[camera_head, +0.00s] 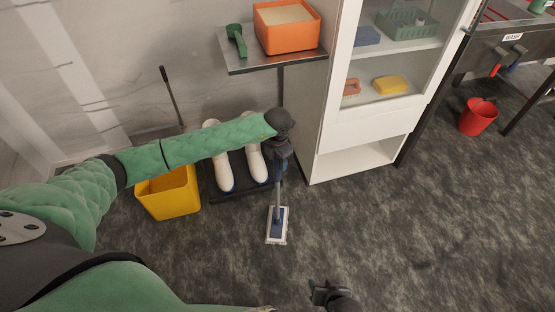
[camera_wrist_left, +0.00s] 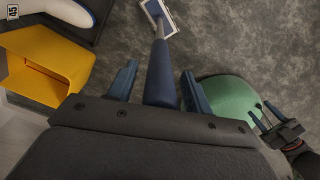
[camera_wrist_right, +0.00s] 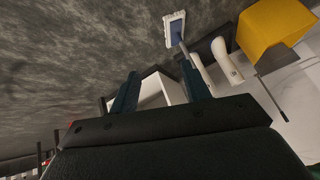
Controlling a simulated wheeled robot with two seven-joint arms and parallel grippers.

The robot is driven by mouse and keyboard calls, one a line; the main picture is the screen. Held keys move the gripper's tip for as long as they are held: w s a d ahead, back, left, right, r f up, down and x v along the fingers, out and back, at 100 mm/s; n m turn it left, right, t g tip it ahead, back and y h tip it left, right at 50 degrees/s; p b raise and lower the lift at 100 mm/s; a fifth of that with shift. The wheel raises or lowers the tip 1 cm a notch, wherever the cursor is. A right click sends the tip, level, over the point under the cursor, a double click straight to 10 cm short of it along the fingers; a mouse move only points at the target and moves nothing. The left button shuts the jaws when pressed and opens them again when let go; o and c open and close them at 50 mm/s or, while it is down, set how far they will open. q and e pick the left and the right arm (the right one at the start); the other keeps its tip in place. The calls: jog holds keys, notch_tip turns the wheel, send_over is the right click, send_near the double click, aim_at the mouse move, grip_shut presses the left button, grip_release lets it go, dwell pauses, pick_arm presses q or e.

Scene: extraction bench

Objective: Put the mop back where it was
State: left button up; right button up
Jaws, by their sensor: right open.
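The mop stands upright near the boots, its white and blue head (camera_head: 277,226) flat on the dark floor. Its blue handle (camera_wrist_left: 161,75) passes between the fingers of my left gripper (camera_wrist_left: 159,68), with a visible gap on each side. The left gripper is open around the handle. In the head view, the left gripper (camera_head: 281,150) is at the handle's upper part, which the wrist partly hides. My right gripper (camera_head: 326,292) is open and empty, low at the front. The mop head also shows in the right wrist view (camera_wrist_right: 174,29).
A yellow bin (camera_head: 168,196) and white boots (camera_head: 224,172) on a black tray (camera_head: 240,190) stand left of the mop. A wall shelf (camera_head: 250,66) holds an orange box (camera_head: 287,38). A white cabinet (camera_head: 370,135) stands to the right. Floor at the front right is clear.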

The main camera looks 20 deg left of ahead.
pick_arm(q)
notch_tip(320, 180, up, 11)
jog(key=shift+r+b, duration=0.2)
jog(key=shift+b, duration=0.3)
jog(key=shift+r, duration=0.4)
pick_arm(e)
jog(key=f, duration=0.4)
jog(key=shift+s+f, duration=0.35)
jog(key=shift+w+r, duration=0.1)
jog(key=shift+r, duration=0.1)
